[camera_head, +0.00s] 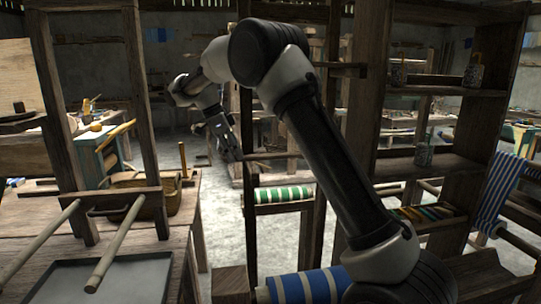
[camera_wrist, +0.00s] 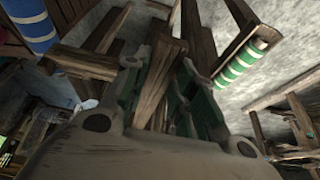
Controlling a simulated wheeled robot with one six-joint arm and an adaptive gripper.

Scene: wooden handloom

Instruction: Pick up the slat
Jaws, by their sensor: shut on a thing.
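My gripper (camera_head: 232,150) hangs at the end of my arm near the middle of the camera_head view, in front of the loom frame. A thin brown wooden slat (camera_head: 272,156) sticks out from it to the right, roughly level. In the wrist view my gripper (camera_wrist: 170,88) has its two green-padded fingers on either side of the slat (camera_wrist: 160,72). It is shut on the slat. The slat's inner part is hidden between the fingers in the camera_head view.
A green-and-white striped roll (camera_head: 284,194) lies on a beam just below the gripper. A blue-and-white roll (camera_head: 305,287) is nearer. Dark loom posts and a shelf unit (camera_head: 440,165) stand at right. A wooden table with a grey tray (camera_head: 125,280) and rods is at left.

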